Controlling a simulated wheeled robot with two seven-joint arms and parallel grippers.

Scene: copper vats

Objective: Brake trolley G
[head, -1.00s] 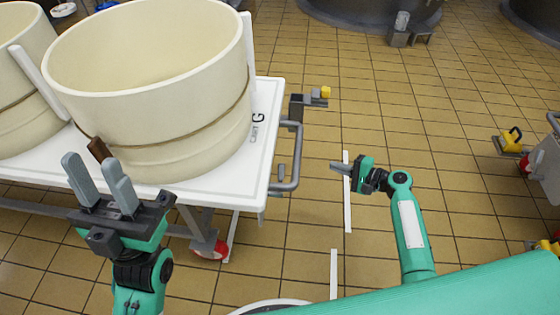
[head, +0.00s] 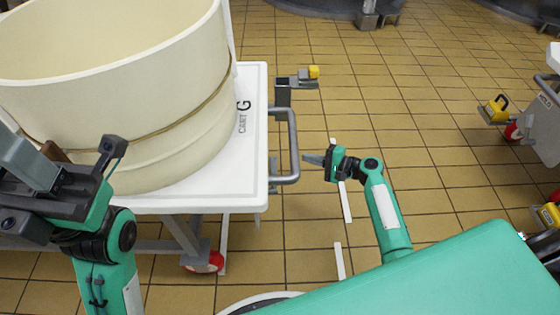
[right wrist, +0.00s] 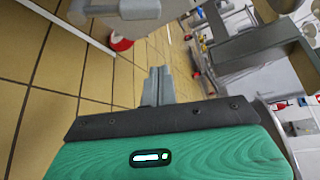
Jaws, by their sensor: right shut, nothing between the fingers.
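Trolley G is a white cart (head: 250,140) marked "CART G" with a cream vat (head: 130,110) on it. A bent grey handle (head: 294,150) is on its right end. Beyond the handle, a grey bracket carries a yellow-tipped pedal (head: 314,72). A red wheel (head: 207,262) shows under the cart. My right gripper (head: 312,160) is shut and empty, just right of the handle, its fingers pointing left. Its closed fingers show in the right wrist view (right wrist: 158,85). My left gripper (head: 12,140) is at the left edge in front of the vat, fingers apart, partly cut off.
Another cart (head: 545,125) with a grey handle and a yellow pedal (head: 497,108) stands at the right edge. Dark round vats stand at the back. Tiled floor (head: 400,110) between the carts is clear, with white strips (head: 345,205) on it.

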